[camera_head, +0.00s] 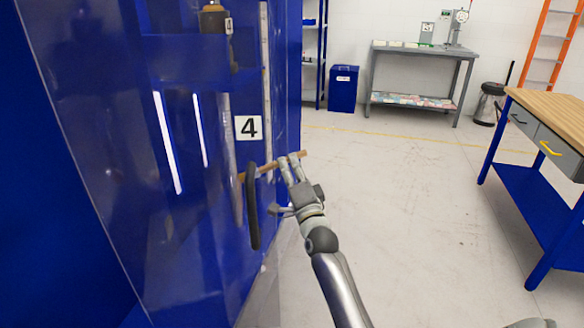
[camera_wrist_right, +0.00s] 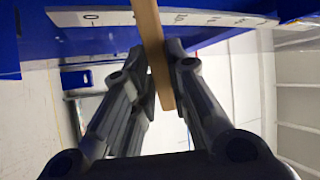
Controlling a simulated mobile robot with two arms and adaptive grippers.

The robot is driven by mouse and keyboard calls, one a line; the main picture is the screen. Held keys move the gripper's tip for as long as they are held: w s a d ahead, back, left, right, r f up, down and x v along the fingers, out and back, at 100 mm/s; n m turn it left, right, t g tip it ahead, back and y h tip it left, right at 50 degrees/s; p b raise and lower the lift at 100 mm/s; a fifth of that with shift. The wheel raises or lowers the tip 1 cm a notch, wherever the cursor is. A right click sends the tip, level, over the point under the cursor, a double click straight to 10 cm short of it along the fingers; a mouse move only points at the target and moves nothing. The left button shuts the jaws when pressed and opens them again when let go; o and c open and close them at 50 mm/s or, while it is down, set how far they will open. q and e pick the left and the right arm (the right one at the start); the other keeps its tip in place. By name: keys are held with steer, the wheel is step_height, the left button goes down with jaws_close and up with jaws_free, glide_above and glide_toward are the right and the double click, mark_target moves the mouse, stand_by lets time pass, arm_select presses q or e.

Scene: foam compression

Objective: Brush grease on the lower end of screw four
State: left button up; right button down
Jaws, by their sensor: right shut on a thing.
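My right gripper (camera_head: 291,161) is shut on the wooden handle of the brush (camera_head: 268,166). The handle lies almost level and points left into the blue machine, past the top of a black door handle. In the right wrist view the brush handle (camera_wrist_right: 150,40) runs up between the fingers (camera_wrist_right: 162,82). The brush's bristles cannot be made out. A grey vertical shaft (camera_head: 234,155), which looks like screw four, stands left of a white "4" label (camera_head: 248,127). Whether the brush touches it I cannot tell. My left gripper is not in view.
A clear panel (camera_head: 100,150) and the black door handle (camera_head: 253,205) are close to my right gripper. A ruler strip (camera_head: 265,60) runs vertically on the machine. A wooden-topped workbench (camera_head: 550,105) stands at right. The floor between is clear.

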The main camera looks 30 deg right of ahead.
arm_select(q)
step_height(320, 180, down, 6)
steer(key=b, duration=0.6)
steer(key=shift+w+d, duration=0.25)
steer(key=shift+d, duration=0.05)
arm_select(e)
step_height(320, 180, down, 10)
stand_by(0.5)
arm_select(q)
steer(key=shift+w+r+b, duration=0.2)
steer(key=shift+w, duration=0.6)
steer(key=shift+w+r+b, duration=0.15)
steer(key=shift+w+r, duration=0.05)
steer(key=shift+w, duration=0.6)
arm_select(e)
steer(key=shift+f, duration=0.3)
